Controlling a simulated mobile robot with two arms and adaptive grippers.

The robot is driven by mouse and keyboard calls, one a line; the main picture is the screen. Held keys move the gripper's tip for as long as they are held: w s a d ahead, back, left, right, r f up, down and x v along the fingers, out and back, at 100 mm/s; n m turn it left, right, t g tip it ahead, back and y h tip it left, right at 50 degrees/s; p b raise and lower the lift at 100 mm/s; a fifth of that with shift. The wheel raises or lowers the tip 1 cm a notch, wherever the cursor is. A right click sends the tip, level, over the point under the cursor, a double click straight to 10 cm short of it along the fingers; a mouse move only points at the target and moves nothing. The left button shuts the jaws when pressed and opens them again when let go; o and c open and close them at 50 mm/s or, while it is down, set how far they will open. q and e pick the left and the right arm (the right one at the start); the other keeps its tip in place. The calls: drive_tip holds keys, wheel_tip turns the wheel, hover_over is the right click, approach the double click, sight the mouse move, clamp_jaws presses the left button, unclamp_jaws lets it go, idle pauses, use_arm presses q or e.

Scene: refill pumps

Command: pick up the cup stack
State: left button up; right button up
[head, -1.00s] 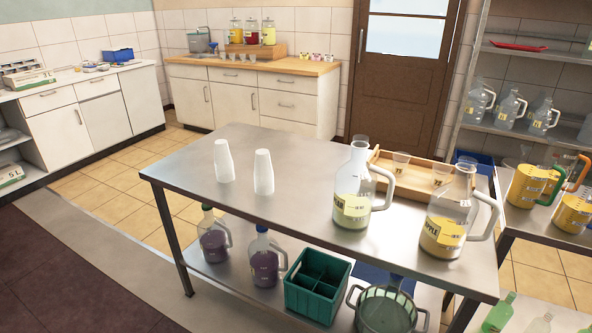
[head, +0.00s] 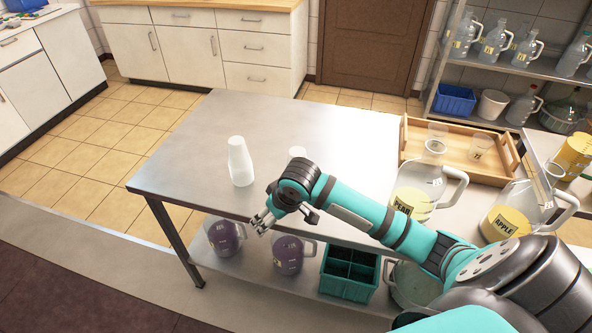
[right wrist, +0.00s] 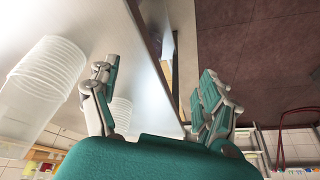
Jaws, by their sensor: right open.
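Two white cup stacks stand upright on the steel table (head: 185,150). The left cup stack (head: 240,165) shows whole in the head view. The right cup stack (head: 297,153) is mostly hidden behind my right wrist, with only its top showing. My right gripper (head: 262,222) is open and empty at the table's front edge, in front of the stacks and touching neither. In the right wrist view, my right gripper (right wrist: 157,98) has its fingers spread, with one large cup stack (right wrist: 45,80) at the left and another (right wrist: 122,112) partly behind a finger. My left gripper is out of view.
Pear (head: 415,200) and apple (head: 515,215) jugs stand on the table's right, beside and behind my arm. A wooden tray (head: 410,140) with cups is at the back right. Purple jugs (head: 224,238) and a green crate (head: 350,272) sit on the lower shelf. The table's left is clear.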

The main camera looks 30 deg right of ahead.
drive_tip(key=w+d+r+m+h, duration=0.1)
drive_tip(key=w+d+r, duration=0.15)
drive_tip(key=r, duration=0.35)
drive_tip(key=w+d+r+m, duration=0.1)
drive_tip(key=d+r, duration=0.3)
drive_tip(key=r, duration=0.3)
drive_tip(key=m+p, duration=0.1)
drive_tip(key=p, duration=0.1)
approach(298, 153)
drive_tip(key=shift+h, duration=0.4)
drive_tip(key=x, duration=0.2)
drive_tip(key=p+x, duration=0.1)
drive_tip(key=x, duration=0.1)
drive_tip(key=a+x, duration=0.1)
drive_tip(key=x, duration=0.2)
drive_tip(key=shift+p, duration=0.35)
drive_tip(key=shift+d+p+x, duration=0.15)
drive_tip(key=shift+p+x, duration=0.3)
drive_tip(key=shift+x, duration=0.85)
drive_tip(key=shift+d+p+x, duration=0.1)
drive_tip(key=shift+p+x, duration=0.3)
drive_tip(key=shift+x, duration=0.9)
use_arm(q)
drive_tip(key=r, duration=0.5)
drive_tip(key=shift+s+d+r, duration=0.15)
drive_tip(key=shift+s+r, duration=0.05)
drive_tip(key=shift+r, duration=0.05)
use_arm(e)
drive_tip(key=shift+r, duration=0.1)
clamp_jaws()
